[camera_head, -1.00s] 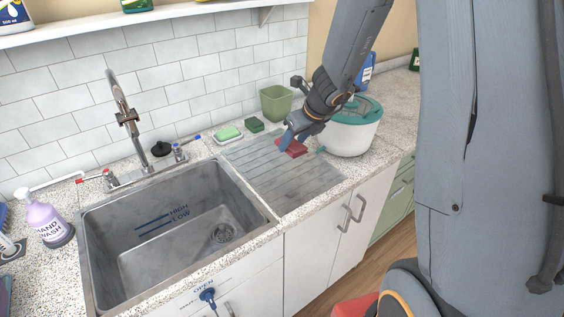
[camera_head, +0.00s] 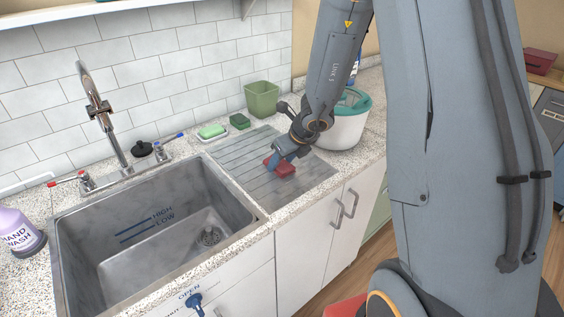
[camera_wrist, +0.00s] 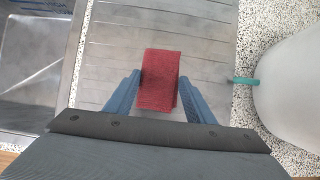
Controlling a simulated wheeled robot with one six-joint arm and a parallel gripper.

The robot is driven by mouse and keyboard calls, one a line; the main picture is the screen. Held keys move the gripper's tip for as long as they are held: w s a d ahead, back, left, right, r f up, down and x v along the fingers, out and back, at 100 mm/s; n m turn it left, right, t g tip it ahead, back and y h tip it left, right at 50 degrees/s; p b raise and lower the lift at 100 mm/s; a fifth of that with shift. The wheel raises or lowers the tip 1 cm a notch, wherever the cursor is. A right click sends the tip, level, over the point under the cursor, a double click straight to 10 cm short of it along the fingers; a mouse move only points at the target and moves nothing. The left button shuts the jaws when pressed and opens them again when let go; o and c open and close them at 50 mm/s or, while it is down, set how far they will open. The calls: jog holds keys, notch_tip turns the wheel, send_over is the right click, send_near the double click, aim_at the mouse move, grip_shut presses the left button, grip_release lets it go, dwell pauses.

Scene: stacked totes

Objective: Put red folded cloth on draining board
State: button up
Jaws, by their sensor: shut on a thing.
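The red folded cloth (camera_head: 281,168) is between the fingers of my gripper (camera_head: 279,160), over the ridged grey draining board (camera_head: 250,150) right of the sink. In the wrist view the cloth (camera_wrist: 159,80) sits between the two blue fingers of my gripper (camera_wrist: 158,92), which are shut on it. The draining board (camera_wrist: 205,35) lies beneath it in that view. I cannot tell whether the cloth touches the board.
The steel sink (camera_head: 75,225) is to the left, with a tap (camera_head: 105,120) behind it. A white tub with a teal rim (camera_head: 342,130) stands close to the right. A green pot (camera_head: 262,99), a dark green sponge (camera_head: 239,121) and a soap dish (camera_head: 212,132) stand behind the board.

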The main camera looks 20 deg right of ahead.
jog(key=shift+f, duration=0.15)
jog(key=o, duration=1)
jog(key=shift+r, duration=0.2)
